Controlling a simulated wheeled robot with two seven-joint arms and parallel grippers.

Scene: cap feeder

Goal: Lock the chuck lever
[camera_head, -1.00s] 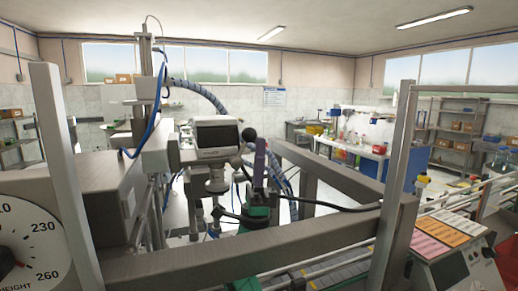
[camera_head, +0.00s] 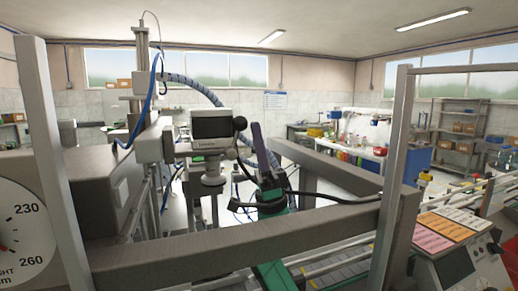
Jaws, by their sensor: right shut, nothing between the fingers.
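The capping head (camera_head: 210,125) with a small dark display hangs from the column on the left of centre. A black ball knob (camera_head: 240,123) shows at its right side; I take it for the end of the chuck lever, whose arm is too small to make out. A lower part of the head (camera_head: 213,168) shows below the display. My right gripper (camera_head: 257,130), with dark purple fingers on a green and black wrist, points up just right of the knob. It is shut and empty, with a small gap seen between it and the knob. My left gripper is out of view.
A thick grey frame beam (camera_head: 160,258) crosses in front of the head, with grey posts at both sides. A dial (camera_head: 22,235) is at lower left. A control panel with coloured labels (camera_head: 445,230) is at lower right. Hoses and cables hang around the head.

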